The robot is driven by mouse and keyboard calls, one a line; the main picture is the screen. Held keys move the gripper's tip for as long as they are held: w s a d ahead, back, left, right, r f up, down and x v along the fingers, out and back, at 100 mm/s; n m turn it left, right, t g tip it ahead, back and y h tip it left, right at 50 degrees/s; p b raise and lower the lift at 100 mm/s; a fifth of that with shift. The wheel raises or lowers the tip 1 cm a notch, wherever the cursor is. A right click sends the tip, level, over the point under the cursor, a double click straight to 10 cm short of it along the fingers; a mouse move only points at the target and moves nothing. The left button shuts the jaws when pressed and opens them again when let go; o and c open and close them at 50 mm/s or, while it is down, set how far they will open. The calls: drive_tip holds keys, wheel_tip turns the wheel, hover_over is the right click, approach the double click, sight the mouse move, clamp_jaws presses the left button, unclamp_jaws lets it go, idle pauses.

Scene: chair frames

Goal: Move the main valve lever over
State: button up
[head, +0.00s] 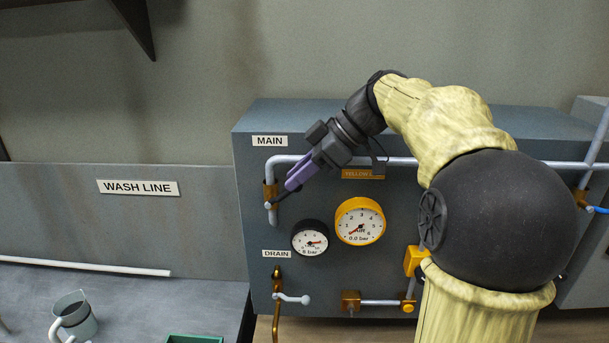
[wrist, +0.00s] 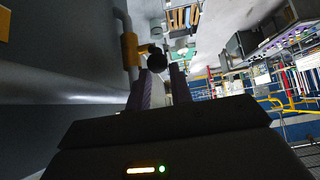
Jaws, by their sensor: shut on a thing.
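The main valve, a brass body (head: 270,190) on a grey pipe, sits below the MAIN label (head: 270,141) at the left of the grey panel. It also shows in the wrist view (wrist: 130,48). My gripper (head: 278,200), with purple fingers, reaches down and left to this valve from the right. In the wrist view the round end of the main valve lever (wrist: 157,60) shows dark at the tips of my two fingers (wrist: 161,84). My gripper is shut on the lever. The fingers hide most of the lever's stem, so its exact angle is hard to tell.
A black gauge (head: 310,238) and a yellow gauge (head: 360,221) sit on the panel right of the valve. Below is the drain valve with its grey lever (head: 292,298). A grey pipe (head: 400,162) runs behind my arm.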

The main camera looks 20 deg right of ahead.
drive_tip(key=shift+a+r, duration=0.1)
drive_tip(key=shift+w+a+r, duration=0.15)
drive_tip(key=shift+a+r, duration=0.15)
clamp_jaws()
drive_tip(key=shift+w+a+r+p, duration=0.15)
drive_tip(key=shift+a+r+p, duration=0.15)
drive_tip(key=shift+a+p, duration=0.15)
drive_tip(key=shift+c, duration=0.6)
unclamp_jaws()
drive_tip(key=o, duration=0.4)
drive_tip(key=shift+o, duration=0.2)
